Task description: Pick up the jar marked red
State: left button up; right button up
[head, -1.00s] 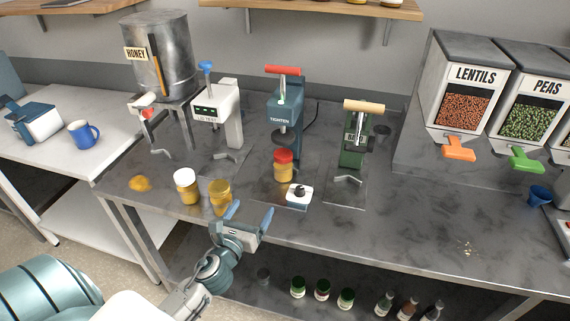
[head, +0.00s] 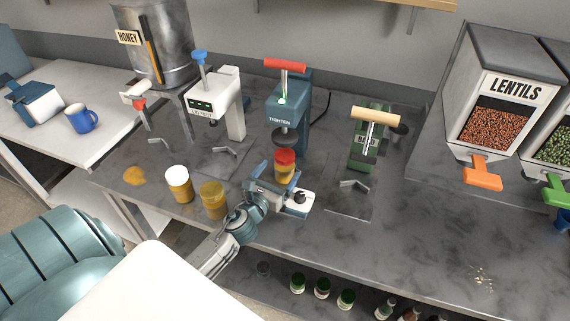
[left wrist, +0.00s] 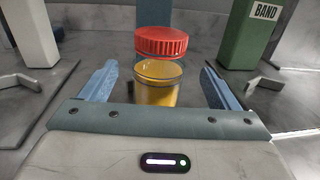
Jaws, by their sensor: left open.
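The red-lidded jar (head: 285,163), with yellow contents, stands upright under the blue machine marked TIGHTEN (head: 288,108). It also shows in the left wrist view (left wrist: 161,62), midway between my fingers. My left gripper (head: 277,177) is open at the front of this jar. The jar's lower part is partly hidden by the gripper in the head view. My right gripper is not in view.
A white-lidded jar (head: 179,184) and a yellow jar (head: 213,199) stand left of my gripper. A white machine (head: 218,103) and a green machine marked BAND (head: 368,138) flank the blue one. The counter (head: 420,230) is mostly clear to the right.

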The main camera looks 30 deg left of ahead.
pick_arm(q)
jog(key=shift+w+a, duration=0.1)
jog(key=shift+w, duration=0.75)
jog(key=w, duration=0.3)
jog(key=w+p, duration=0.1)
jog(key=w, duration=0.1)
jog(key=shift+a+f, duration=0.25)
jog(key=shift+a, duration=0.1)
jog(key=shift+c, duration=0.2)
jog(key=c, duration=1.4)
jog(key=shift+r, duration=0.1)
